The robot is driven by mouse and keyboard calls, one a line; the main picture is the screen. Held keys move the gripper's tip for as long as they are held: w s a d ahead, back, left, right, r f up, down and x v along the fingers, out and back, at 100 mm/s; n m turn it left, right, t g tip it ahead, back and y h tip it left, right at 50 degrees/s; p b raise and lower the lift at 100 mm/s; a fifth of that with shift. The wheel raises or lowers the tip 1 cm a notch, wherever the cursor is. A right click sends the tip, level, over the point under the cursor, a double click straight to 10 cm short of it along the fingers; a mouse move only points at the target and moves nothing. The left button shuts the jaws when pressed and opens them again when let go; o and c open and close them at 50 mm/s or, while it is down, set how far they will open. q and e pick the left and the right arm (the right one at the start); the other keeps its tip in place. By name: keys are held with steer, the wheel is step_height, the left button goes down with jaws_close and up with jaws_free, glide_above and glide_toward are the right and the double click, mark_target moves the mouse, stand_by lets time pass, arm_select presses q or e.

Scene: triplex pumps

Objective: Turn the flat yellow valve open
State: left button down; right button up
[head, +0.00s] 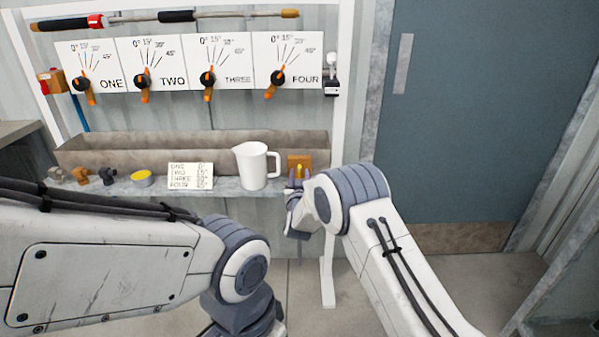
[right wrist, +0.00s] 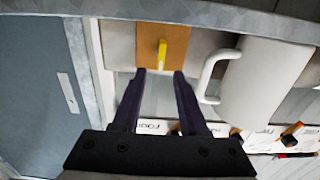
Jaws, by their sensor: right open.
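The yellow valve handle (right wrist: 162,50) is a small narrow lever on a brown-orange block (right wrist: 176,40). It looks near upright in the right wrist view. In the head view the block (head: 299,160) stands at the right end of the shelf, right of the white jug, partly hidden by my right gripper. My right gripper (right wrist: 159,73) is open. Its two dark fingers point at the block, with the handle just beyond and between the tips, apparently untouched. My right gripper also shows in the head view (head: 297,182). My left arm is at the lower left; its fingers are out of view.
The white jug (head: 252,166) stands close beside the block; its handle (right wrist: 212,75) is near one finger. A note card (head: 190,176), a yellow round tin (head: 142,179) and small fittings lie left on the shelf (head: 225,188). Several orange-handled dials hang above a trough (head: 200,147).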

mark_target(299, 169)
steer(key=shift+w, duration=1.8)
jaws_close()
